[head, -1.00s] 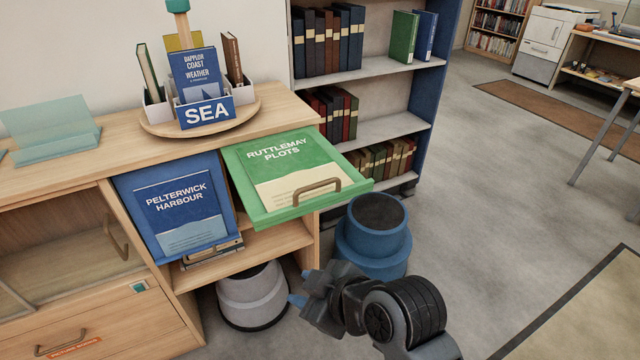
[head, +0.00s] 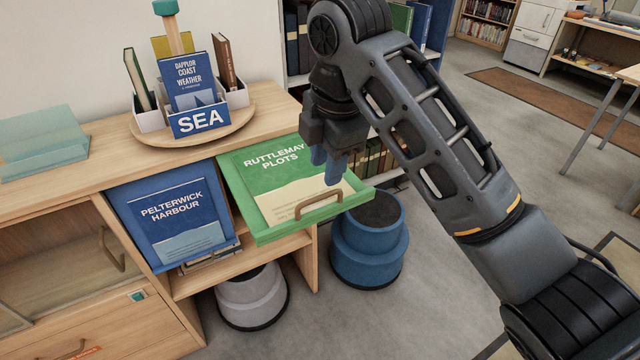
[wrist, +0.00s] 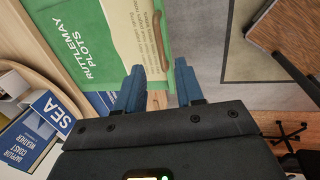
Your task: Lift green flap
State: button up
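The green flap (head: 335,205) stands swung up and out from the cabinet front, its face tilted upward, with a "Ruttlemay Plots" booklet (head: 280,175) on it and a brown handle (head: 318,202) near its outer edge. My gripper (head: 326,168) points down over the flap's right side, behind the handle. In the wrist view the flap (wrist: 110,75) and handle (wrist: 158,40) show beyond the two blue fingers (wrist: 161,88), which are apart with nothing between them. I cannot tell whether a finger touches the flap.
A blue flap (head: 130,215) with a "Pelterwick Harbour" booklet hangs shut at left. A "SEA" display (head: 200,122) stands on the cabinet top (head: 90,150). Blue (head: 368,250) and grey (head: 250,297) stools stand below. Shelves stand behind my arm; floor at right is open.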

aim_at(321, 196)
jog(key=f, duration=0.1)
jog(key=f+b, duration=0.1)
jog(key=f, duration=0.2)
jog(key=shift+w+a+f, duration=0.25)
jog(key=shift+a, duration=0.05)
jog(key=shift+w+a+f, duration=0.1)
jog(key=shift+w+f, duration=0.05)
jog(key=shift+f, duration=0.45)
jog(key=shift+w+f, duration=0.15)
jog(key=shift+f, duration=0.4)
jog(key=shift+c, duration=0.2)
grip_shut()
